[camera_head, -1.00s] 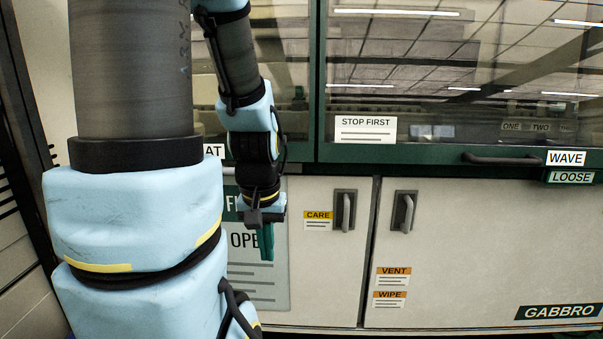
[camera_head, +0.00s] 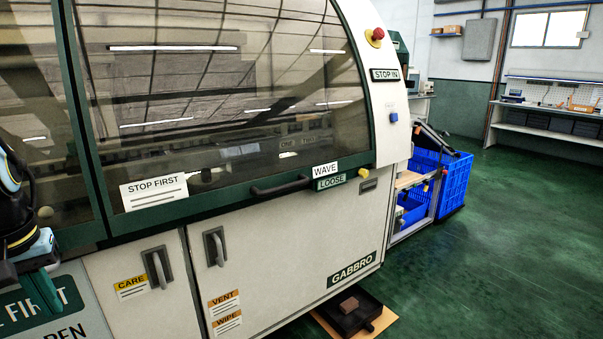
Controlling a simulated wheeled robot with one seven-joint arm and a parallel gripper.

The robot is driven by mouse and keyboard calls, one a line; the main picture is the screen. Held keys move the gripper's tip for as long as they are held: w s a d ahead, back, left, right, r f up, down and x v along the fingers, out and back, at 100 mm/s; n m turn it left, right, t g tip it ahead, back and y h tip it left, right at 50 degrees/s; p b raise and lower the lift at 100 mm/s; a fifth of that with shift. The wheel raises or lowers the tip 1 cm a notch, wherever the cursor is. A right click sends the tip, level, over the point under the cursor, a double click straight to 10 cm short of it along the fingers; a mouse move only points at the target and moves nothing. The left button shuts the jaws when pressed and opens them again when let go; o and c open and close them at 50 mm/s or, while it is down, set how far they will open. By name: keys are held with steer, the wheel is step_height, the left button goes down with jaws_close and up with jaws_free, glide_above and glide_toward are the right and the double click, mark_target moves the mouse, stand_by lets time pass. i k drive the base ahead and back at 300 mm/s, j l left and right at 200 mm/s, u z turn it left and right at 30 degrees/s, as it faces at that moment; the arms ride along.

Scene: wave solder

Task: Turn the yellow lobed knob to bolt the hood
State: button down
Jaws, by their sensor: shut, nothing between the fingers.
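The small yellow lobed knob (camera_head: 364,173) sits at the lower right end of the hood's green bottom rail, just right of the LOOSE label (camera_head: 331,182). The hood (camera_head: 230,100) is a large dark glazed cover in a green frame. It looks lowered on the white cabinet. My gripper (camera_head: 42,292) is at the far left edge, in front of the cabinet's left panel and far from the knob. Its green fingers are shut and empty, and part of my arm is cut off by the picture edge.
A dark hood handle (camera_head: 281,188) sticks out left of the knob. Cabinet door handles (camera_head: 158,267) are below. A red stop button (camera_head: 377,35) is on the end panel. A black tray (camera_head: 350,312) lies on the floor. A blue crate (camera_head: 440,180) stands right; green floor beyond is open.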

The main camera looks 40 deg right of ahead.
mark_target(363, 173)
steer(key=z, duration=1.55)
steer(key=i+l+u, duration=0.3)
steer(key=i+l, duration=0.2)
steer(key=i+l+u, duration=0.3)
steer(key=i+l, duration=0.15)
steer(key=l, duration=0.15)
